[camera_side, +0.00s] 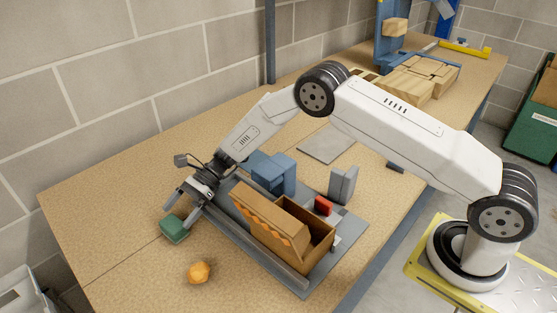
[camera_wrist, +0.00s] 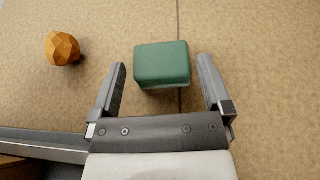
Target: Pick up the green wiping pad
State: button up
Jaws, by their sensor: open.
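The green wiping pad (camera_side: 174,229) is a small block with rounded edges lying on the wooden table, left of the grey tray in the side view. In the wrist view the pad (camera_wrist: 162,64) lies ahead of my gripper (camera_wrist: 166,72), roughly between the lines of the two fingers. My gripper (camera_side: 177,204) is open and empty, pointing down close to the pad. In the side view one fingertip overlaps the pad's edge; I cannot tell whether it touches.
An orange faceted ball (camera_side: 199,272) lies on the table near the pad; it also shows in the wrist view (camera_wrist: 62,48). A grey tray (camera_side: 330,262) holds an open cardboard box (camera_side: 268,225), blue blocks (camera_side: 273,173) and a red block (camera_side: 323,205). Table left of the pad is clear.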

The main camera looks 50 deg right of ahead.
aim_at(166, 228)
jog(key=shift+a, duration=0.1)
jog(key=shift+x, duration=2.55)
jog(key=c, duration=1)
jog(key=shift+o, duration=0.2)
jog(key=shift+r, duration=0.15)
jog(key=shift+r, duration=4.9)
